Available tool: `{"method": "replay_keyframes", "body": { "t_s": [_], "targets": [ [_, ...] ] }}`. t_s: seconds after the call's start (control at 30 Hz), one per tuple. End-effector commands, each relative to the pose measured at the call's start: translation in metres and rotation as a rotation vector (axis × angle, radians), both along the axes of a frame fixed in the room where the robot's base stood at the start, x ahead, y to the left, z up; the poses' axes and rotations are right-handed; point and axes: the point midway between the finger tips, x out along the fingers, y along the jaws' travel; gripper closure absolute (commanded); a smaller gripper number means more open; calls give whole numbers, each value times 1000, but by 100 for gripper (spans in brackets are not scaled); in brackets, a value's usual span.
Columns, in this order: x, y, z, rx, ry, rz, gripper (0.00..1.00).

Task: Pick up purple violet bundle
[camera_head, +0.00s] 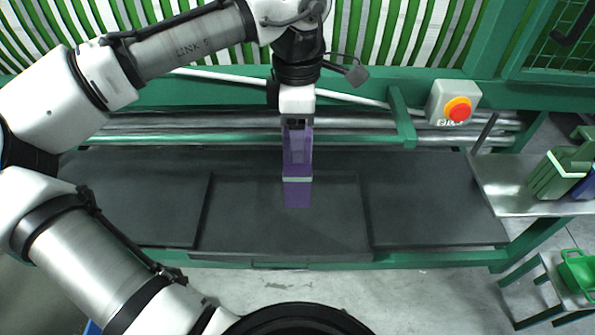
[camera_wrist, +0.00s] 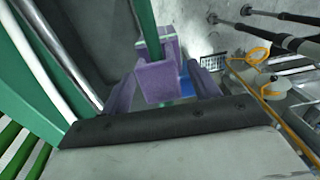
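The purple violet bundle (camera_head: 297,194) is on the dark middle panel of the bench, directly below my gripper (camera_head: 298,165), with a pale band across it. In the wrist view the purple bundle (camera_wrist: 157,82) shows straight ahead between the two purple fingers of my gripper (camera_wrist: 161,82). The fingers are spread, and a narrow gap shows on each side between finger and bundle. My gripper points down and looks open. In the head view the fingers and the bundle overlap in similar purple, so their contact is hard to tell.
The dark bench top (camera_head: 430,195) is clear on both sides. Metal rollers (camera_head: 200,130) and a green frame run behind it. A grey box with an orange-red button (camera_head: 458,109) is at back right. Green bins (camera_head: 556,175) stand on a metal shelf (camera_head: 515,185) at right.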

Motion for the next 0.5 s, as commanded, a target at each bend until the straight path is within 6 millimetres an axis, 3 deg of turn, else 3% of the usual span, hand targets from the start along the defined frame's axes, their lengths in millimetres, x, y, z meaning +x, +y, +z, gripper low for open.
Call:
{"method": "replay_keyframes", "body": {
  "t_s": [0.07, 0.43, 0.5],
  "targets": [
    [0, 0, 0, 0, 0, 0, 50],
    [0, 0, 1, 0, 0, 0, 98],
    [0, 0, 1, 0, -1, 0, 100]
  ]
}}
